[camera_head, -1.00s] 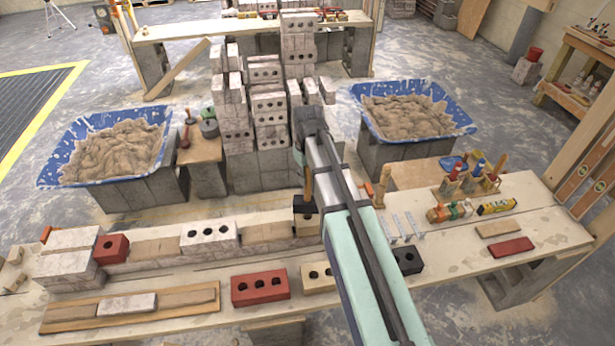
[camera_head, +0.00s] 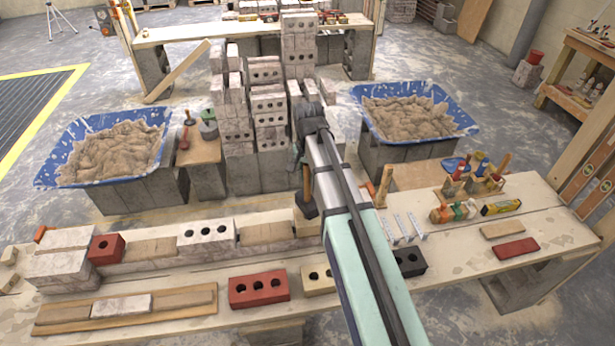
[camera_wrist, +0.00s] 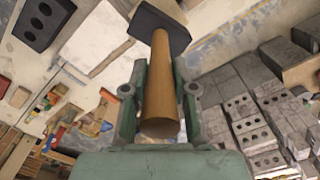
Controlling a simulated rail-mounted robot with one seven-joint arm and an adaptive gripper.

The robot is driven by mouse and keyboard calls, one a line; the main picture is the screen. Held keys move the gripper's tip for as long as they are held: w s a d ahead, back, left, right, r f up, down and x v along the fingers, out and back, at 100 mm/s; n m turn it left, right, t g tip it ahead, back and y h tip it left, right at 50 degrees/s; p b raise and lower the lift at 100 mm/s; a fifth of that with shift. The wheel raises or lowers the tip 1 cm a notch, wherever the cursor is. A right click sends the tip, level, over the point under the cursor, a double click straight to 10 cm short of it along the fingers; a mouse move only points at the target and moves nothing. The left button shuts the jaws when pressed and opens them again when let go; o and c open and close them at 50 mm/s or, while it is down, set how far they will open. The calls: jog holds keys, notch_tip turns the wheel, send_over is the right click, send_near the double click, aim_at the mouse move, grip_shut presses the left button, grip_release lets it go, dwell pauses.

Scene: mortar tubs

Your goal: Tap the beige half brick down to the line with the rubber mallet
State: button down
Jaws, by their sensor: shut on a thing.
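My gripper (camera_head: 301,158) is shut on the wooden handle of the rubber mallet. In the wrist view, the handle (camera_wrist: 162,85) lies between both fingers and the black head (camera_wrist: 160,27) is at its far end. In the head view, the mallet's dark head (camera_head: 307,207) hangs low over the brick row on the front bench. A beige brick (camera_head: 304,226) lies just below the mallet head, partly hidden by it and my arm. I cannot tell whether they touch or whether it is the half brick. The line is not clearly visible.
The row also holds a red half brick (camera_head: 106,248) and a white holed brick (camera_head: 207,233). In front lie a red holed brick (camera_head: 258,288) and a black one (camera_head: 409,262). Blue mortar tubs (camera_head: 70,130) and brick stacks stand behind. Tools crowd the bench's right part.

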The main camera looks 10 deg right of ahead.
jog(key=m, duration=0.6)
jog(key=shift+s+r+m, duration=0.1)
jog(key=shift+s+m, duration=0.05)
jog(key=shift+m, duration=0.25)
notch_tip(320, 180, down, 3)
jog(key=shift+f+b, duration=0.2)
jog(key=shift+b, duration=0.45)
notch_tip(320, 180, up, 4)
jog(key=p, duration=0.3)
jog(key=shift+f, duration=0.15)
